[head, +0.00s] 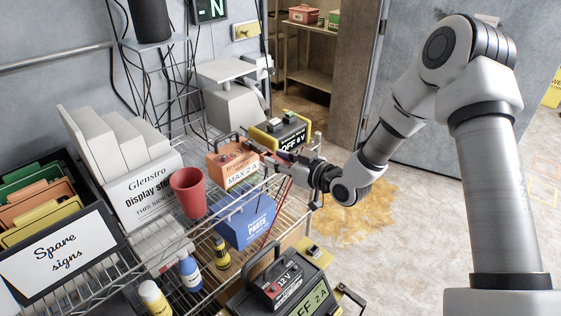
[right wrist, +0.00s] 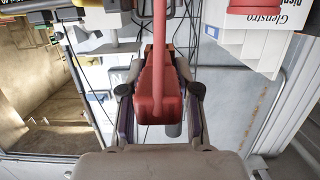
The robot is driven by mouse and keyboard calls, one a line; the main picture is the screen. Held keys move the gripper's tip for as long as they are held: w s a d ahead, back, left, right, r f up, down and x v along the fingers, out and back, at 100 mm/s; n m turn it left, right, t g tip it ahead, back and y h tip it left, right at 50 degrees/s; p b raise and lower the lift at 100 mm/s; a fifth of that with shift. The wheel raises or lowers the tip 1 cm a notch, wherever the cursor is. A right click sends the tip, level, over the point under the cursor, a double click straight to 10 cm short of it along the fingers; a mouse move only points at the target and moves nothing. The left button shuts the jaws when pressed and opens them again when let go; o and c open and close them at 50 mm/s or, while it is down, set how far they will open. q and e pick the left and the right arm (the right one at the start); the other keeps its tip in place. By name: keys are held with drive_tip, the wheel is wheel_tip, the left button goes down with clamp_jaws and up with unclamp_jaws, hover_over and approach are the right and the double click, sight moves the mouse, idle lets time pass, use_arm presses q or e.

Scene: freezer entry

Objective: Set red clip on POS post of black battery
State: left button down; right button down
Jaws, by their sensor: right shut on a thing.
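My right gripper (head: 280,161) reaches in from the right, beside the orange box marked MAX 2 A (head: 232,166), above the wire rack. In the right wrist view its fingers (right wrist: 160,92) are shut on the red clip (right wrist: 158,88), which lies between them. The clip is too small to make out clearly in the head view. A red cable (head: 270,224) hangs below the gripper. A black battery marked 12 V (head: 282,279) with a handle is at the bottom of the head view; I cannot tell its POS post. My left gripper is not in view.
A black and yellow unit marked OFF 6 V (head: 283,131) stands just behind the gripper. A red cup (head: 187,192), blue parts bin (head: 246,221) and display steps (head: 145,186) crowd the rack. Floor to the right is open.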

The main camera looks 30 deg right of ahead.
sight(281, 160)
drive_tip(key=shift+s+d+r+p, duration=0.1)
drive_tip(key=shift+s+r+p, duration=0.1)
drive_tip(key=shift+r, duration=0.3)
drive_tip(key=shift+s+d+r+p, duration=0.1)
drive_tip(key=shift+s+r+p, duration=0.1)
drive_tip(key=shift+r, duration=0.25)
drive_tip(key=shift+w+a+r+p, duration=0.1)
drive_tip(key=shift+w+r+p, duration=0.15)
drive_tip(key=shift+r+p, duration=0.2)
drive_tip(key=shift+s+r, duration=0.1)
